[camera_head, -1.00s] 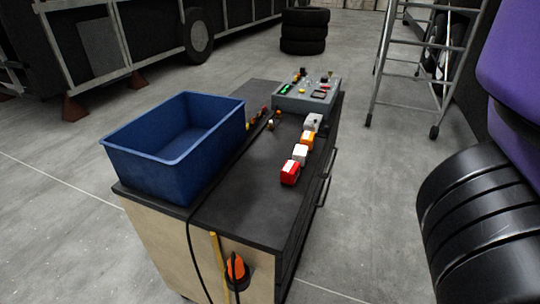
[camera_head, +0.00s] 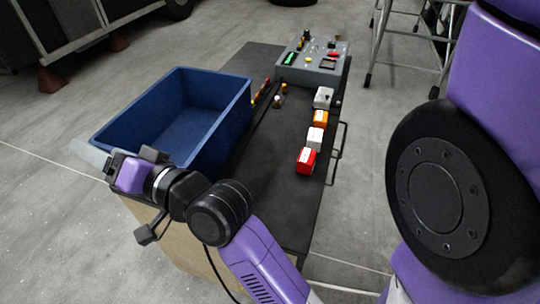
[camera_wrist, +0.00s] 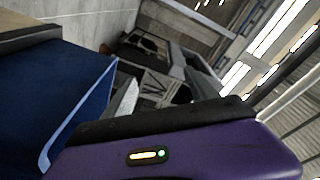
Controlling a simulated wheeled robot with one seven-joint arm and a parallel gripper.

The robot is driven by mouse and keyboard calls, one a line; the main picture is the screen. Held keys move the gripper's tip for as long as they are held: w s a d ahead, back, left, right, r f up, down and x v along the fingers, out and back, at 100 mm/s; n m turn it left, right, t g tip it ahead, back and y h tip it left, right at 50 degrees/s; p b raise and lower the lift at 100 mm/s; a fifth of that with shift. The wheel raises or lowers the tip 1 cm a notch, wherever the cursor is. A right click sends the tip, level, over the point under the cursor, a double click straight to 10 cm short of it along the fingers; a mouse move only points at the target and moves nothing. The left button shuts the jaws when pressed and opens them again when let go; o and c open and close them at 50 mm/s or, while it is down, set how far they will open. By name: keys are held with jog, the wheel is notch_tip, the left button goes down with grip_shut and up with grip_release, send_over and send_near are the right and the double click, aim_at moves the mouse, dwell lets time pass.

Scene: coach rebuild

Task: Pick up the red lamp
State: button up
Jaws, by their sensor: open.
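The red lamp (camera_head: 306,161) is a small red block with a pale label, at the near end of a row of similar blocks on the black cart top (camera_head: 285,205). It stands near the cart's right edge, by a white block (camera_head: 315,138). My gripper (camera_head: 88,153) is at the left, beside the blue bin's near left corner, pointing left and well away from the lamp. It is open, with nothing seen in it. The wrist view shows its purple housing (camera_wrist: 190,155) and a pale finger (camera_wrist: 125,105); the lamp is not in that view.
A deep, empty-looking blue bin (camera_head: 180,165) fills the cart's left side. Behind the white block stand an orange block (camera_head: 320,118) and a grey-white block (camera_head: 323,97). A grey control panel (camera_head: 312,65) is at the far end. A ladder (camera_head: 405,30) stands beyond.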

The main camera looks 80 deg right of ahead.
jog(key=d+r+n+g+p, duration=0.15)
jog(key=d+r, duration=0.25)
jog(key=d, duration=0.7)
jog(key=s+d+f+g+h+p, duration=0.1)
jog(key=s+d+f+g, duration=0.45)
jog(key=d, duration=0.45)
jog(key=m+g+p, duration=0.1)
jog(key=m+g, duration=0.7)
jog(key=g, duration=0.3)
send_over(307, 157)
jog(key=w+a, duration=0.2)
jog(key=shift+n+y, duration=0.25)
jog(key=shift+y, duration=0.05)
notch_tip(307, 157, down, 14)
jog(key=shift+s+f, duration=0.1)
jog(key=shift+f, duration=0.05)
jog(key=shift+s+d+f+g, duration=0.15)
jog(key=shift+s+f, duration=0.1)
jog(key=shift+f, duration=0.3)
jog(key=shift+s+d+f+g, duration=0.1)
jog(key=shift+s+f+g, duration=0.1)
jog(key=shift+f, duration=0.3)
jog(key=x, duration=0.2)
jog(key=p+x, duration=0.1)
jog(key=x, duration=0.2)
jog(key=shift+s+d+f, duration=0.1)
jog(key=shift+s+f, duration=0.15)
jog(key=shift+s, duration=0.1)
